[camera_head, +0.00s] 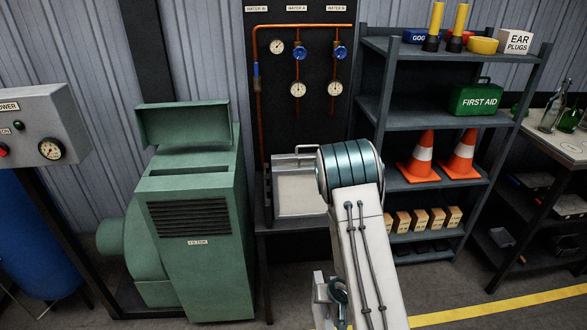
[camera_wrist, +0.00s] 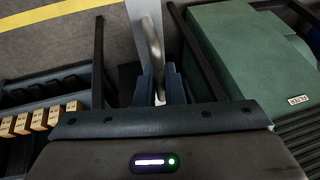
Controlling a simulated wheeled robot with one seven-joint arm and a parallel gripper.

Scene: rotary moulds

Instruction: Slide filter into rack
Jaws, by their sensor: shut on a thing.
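The green machine (camera_head: 195,220), lid raised over a top slot, stands close on the left. Shelving (camera_head: 440,105) with traffic cones (camera_head: 461,155) and small boxes stands right. Gauges and copper pipes (camera_head: 295,25) are behind. Free floor lies at front right.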

